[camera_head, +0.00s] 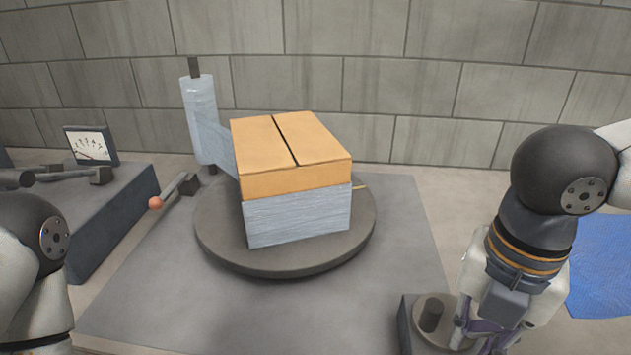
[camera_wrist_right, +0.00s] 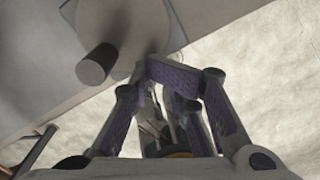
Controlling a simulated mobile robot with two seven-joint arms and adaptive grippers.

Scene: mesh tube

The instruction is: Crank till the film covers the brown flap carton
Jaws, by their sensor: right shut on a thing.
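The brown flap carton (camera_head: 291,150) stands on a round dark turntable (camera_head: 285,262). Pale bluish film (camera_head: 300,217) wraps its lower part; the upper sides and top flaps are bare. A film roll (camera_head: 201,118) stands upright on a post behind left, with a strip of film reaching the carton. The crank disc (camera_head: 435,308) with a dark peg (camera_head: 432,315) is at the bottom right; the disc (camera_wrist_right: 125,30) and peg (camera_wrist_right: 97,63) also show in the right wrist view. My right gripper (camera_head: 474,335) is shut at the disc's right side; its fingers mostly hide the gripped part. My left gripper is out of view.
A lever with an orange knob (camera_head: 155,203) stands left of the turntable. A grey console (camera_head: 110,215) with a dial gauge (camera_head: 91,145) is at the left. A blue sheet (camera_head: 603,270) lies at the right. A block wall (camera_head: 400,75) closes the back.

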